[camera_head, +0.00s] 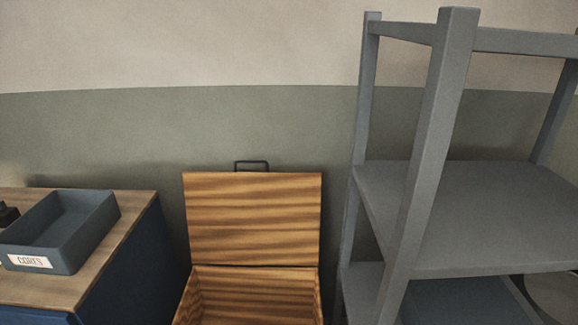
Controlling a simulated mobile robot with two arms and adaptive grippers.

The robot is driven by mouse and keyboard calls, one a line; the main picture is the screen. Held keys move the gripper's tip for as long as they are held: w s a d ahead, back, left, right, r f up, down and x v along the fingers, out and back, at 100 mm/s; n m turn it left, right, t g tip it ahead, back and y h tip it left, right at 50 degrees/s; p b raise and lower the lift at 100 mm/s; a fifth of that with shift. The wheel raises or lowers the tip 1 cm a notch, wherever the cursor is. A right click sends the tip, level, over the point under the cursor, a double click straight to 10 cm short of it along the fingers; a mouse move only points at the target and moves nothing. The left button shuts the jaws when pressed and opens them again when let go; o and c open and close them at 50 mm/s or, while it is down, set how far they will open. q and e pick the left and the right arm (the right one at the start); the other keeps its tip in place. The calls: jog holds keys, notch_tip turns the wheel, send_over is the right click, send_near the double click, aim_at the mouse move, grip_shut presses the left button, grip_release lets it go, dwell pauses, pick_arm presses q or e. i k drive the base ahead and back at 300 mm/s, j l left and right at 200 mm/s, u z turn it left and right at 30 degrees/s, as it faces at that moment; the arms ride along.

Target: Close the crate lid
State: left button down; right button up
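A wooden crate (310,292) with striped grain stands on the floor in the lower middle, cut off by the bottom edge. Its lid (252,218) stands open, raised upright at the back of the crate near the wall. A dark metal handle (252,163) sits on the lid's top edge. The visible part of the crate's inside looks empty; its lower part is out of frame. Neither of my grippers is in view.
A grey shelf rack (430,170) stands close on the right. A blue container (455,300) and a round pale object (553,296) sit low in the rack.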

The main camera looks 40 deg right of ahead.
aim_at(266, 218)
jog(key=l+z, duration=0.1)
jog(key=z, duration=0.6)
